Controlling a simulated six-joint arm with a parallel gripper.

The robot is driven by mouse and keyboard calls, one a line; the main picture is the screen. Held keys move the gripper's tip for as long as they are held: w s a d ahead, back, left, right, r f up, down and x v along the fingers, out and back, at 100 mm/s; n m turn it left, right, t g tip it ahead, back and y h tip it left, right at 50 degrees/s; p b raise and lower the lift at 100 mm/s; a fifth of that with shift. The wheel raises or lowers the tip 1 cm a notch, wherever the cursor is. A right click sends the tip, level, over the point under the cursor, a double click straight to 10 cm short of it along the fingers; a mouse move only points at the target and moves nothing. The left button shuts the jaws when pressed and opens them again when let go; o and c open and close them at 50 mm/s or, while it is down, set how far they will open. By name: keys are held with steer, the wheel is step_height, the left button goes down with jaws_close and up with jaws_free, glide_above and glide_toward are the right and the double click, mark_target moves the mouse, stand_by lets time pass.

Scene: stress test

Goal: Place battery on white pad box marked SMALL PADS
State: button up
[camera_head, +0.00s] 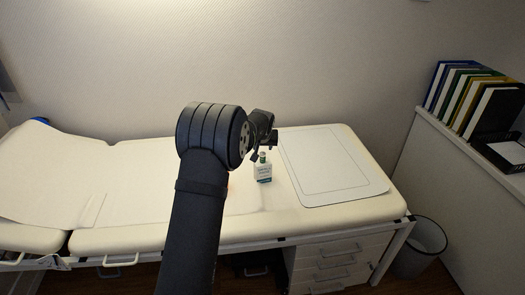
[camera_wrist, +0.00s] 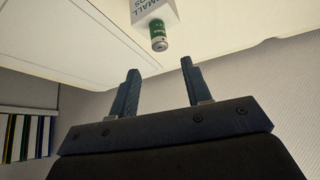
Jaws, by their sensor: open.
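The white pad box (camera_head: 264,174) stands upright on the padded couch, below and in front of my gripper. Its lettering shows upside down in the wrist view (camera_wrist: 148,11). The green and silver battery (camera_head: 262,157) appears to stand upright on top of the box; it also shows in the wrist view (camera_wrist: 159,36). My gripper (camera_wrist: 158,74) is open, with nothing between its two fingers. The battery is beyond the fingertips and apart from them. In the head view the gripper (camera_head: 274,141) is small and partly hidden by the wrist.
A white mat (camera_head: 322,165) with a drawn outline lies on the couch (camera_head: 384,202) to the right of the box. Binders (camera_head: 470,92) stand on the white ledge at far right. A bin (camera_head: 421,247) and drawers (camera_head: 330,264) are below. The mat is clear.

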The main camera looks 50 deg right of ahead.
mark_target(263, 153)
steer(key=shift+v, duration=1.35)
steer(key=x, duration=1.2)
steer(key=shift+f, duration=0.2)
steer(key=shift+r, duration=0.15)
